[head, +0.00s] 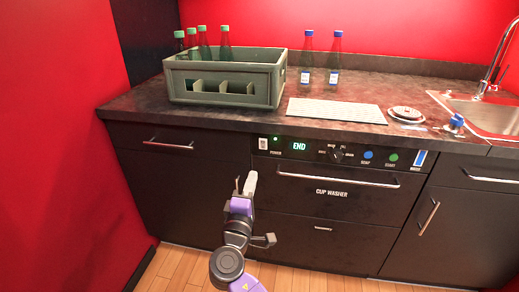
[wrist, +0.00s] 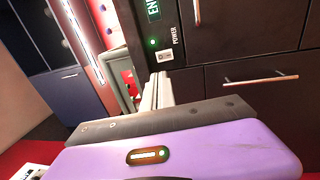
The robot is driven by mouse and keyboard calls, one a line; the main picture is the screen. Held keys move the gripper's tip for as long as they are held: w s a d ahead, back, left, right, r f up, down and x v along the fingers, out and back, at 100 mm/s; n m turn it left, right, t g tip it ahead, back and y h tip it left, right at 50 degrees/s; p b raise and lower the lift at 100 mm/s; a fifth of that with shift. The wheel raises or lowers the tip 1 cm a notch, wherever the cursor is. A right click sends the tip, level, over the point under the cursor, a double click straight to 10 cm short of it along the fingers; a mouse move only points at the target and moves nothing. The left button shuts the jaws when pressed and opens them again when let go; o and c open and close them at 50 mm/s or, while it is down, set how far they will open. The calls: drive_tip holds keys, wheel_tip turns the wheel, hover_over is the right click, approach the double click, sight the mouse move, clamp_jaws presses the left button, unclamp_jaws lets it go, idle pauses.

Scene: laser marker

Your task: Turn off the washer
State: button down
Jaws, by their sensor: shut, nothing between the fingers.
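The cup washer (head: 332,192) is a dark built-in unit under the counter, with a control strip on top. Its display (head: 299,146) reads END and a green light (head: 276,139) is lit beside the power switch (head: 263,143). In the wrist view, the white power switch (wrist: 165,56) sits by the lit green light (wrist: 153,42) and the POWER label. My gripper (head: 245,181) is shut and empty, in front of and below the panel's left end. In the wrist view, its pale fingertips (wrist: 158,78) appear just below the switch; I cannot tell whether they touch it.
A green crate (head: 222,103) with bottles stands on the counter (head: 130,103), and two blue-capped bottles (head: 320,65) stand behind. A knob (head: 337,155), a blue button (head: 368,155) and a green button (head: 393,158) are farther right. A bar handle (head: 338,180) runs below the panel.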

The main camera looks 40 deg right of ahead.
sight(263, 141)
drive_tip(key=shift+d, duration=0.1)
drive_tip(key=b+x, duration=0.1)
drive_tip(key=x, duration=1.2)
drive_tip(key=shift+w+d, duration=0.25)
drive_tip(key=shift+d, duration=0.1)
drive_tip(key=shift+r+p, duration=0.2)
drive_tip(key=shift+p, duration=0.1)
